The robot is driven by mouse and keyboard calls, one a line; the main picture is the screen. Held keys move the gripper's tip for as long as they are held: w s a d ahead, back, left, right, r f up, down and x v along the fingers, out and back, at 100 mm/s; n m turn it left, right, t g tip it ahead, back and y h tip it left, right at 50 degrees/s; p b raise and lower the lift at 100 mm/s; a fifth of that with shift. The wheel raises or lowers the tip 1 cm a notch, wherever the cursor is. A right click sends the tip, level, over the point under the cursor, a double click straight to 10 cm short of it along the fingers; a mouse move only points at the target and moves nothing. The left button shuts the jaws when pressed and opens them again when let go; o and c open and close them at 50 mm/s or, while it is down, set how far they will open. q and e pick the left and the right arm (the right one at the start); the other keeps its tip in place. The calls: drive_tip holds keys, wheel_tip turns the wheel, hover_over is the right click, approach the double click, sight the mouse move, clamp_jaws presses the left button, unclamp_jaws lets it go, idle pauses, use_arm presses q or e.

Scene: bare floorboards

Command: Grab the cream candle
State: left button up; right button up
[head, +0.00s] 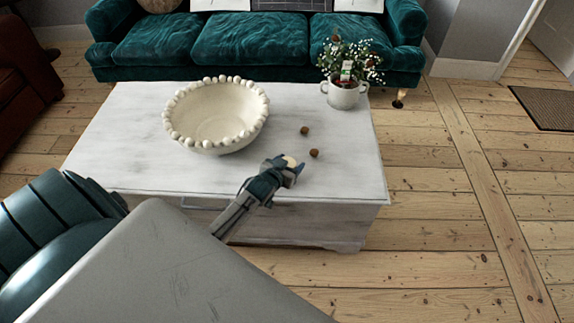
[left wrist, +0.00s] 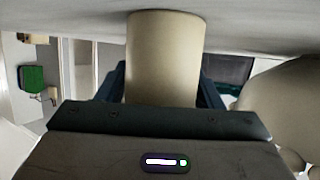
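The cream candle (head: 291,161) stands near the front right of the white table. In the left wrist view the candle (left wrist: 165,58) is a plain cylinder, seen upside down against the table surface, which fills the top of the picture. My left gripper (head: 284,166) is at the candle, with one dark finger on each side of it. In the left wrist view the fingers (left wrist: 165,88) lie close along the candle's sides. Whether they press on it cannot be made out. The candle's lower part is hidden by the gripper in the head view. My right gripper is not in view.
The white table (head: 110,160) also holds a cream bowl with a beaded rim (head: 218,113), a potted plant (head: 345,92) and two small brown balls, one farther (head: 304,130) and one nearer (head: 314,153). A teal sofa (head: 210,40) stands behind.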

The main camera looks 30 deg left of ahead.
use_arm(q)
drive_tip(key=c, duration=0.7)
drive_tip(key=shift+o, duration=0.2)
